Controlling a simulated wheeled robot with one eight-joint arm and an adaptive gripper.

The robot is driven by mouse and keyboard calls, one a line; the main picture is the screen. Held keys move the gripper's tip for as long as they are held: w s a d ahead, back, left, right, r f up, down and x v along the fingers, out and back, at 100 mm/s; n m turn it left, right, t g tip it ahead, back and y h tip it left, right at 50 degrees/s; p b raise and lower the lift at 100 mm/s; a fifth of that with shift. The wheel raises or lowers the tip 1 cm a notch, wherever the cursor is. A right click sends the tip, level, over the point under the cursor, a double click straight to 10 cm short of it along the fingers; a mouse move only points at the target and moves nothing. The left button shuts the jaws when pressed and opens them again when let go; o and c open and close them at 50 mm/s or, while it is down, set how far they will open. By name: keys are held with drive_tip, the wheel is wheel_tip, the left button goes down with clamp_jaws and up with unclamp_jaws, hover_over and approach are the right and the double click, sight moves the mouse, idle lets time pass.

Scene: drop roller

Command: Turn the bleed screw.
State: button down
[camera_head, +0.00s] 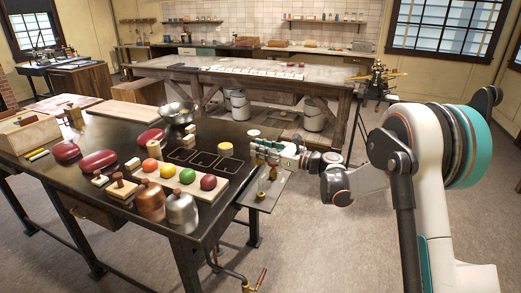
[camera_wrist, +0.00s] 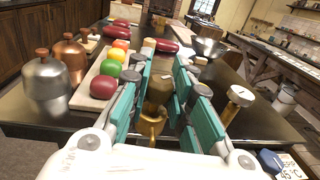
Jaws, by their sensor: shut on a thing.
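My gripper (camera_head: 268,152) is low over a small dark plate (camera_head: 262,186) that juts from the near right edge of the black table. In the wrist view my gripper (camera_wrist: 172,100) has its teal-lined fingers on either side of a brass fitting (camera_wrist: 151,124), and it is shut on it. This fitting looks like the bleed screw; the fingers hide part of it. In the head view a small brass piece (camera_head: 262,197) shows on the plate below my gripper. How far the screw is turned cannot be told.
A board with coloured balls (camera_head: 187,176) and copper and steel domed weights (camera_head: 182,209) stand left of my gripper. A white-topped brass piece (camera_wrist: 240,96) stands close to the right finger. A steel bowl (camera_head: 178,113) is farther back. Floor to the right is clear.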

idle(0.3)
drive_tip(key=c, duration=1.4)
unclamp_jaws()
drive_tip(key=shift+c, duration=0.2)
drive_tip(key=shift+d, duration=0.1)
drive_tip(key=v, duration=1.2)
drive_tip(key=shift+r, duration=0.1)
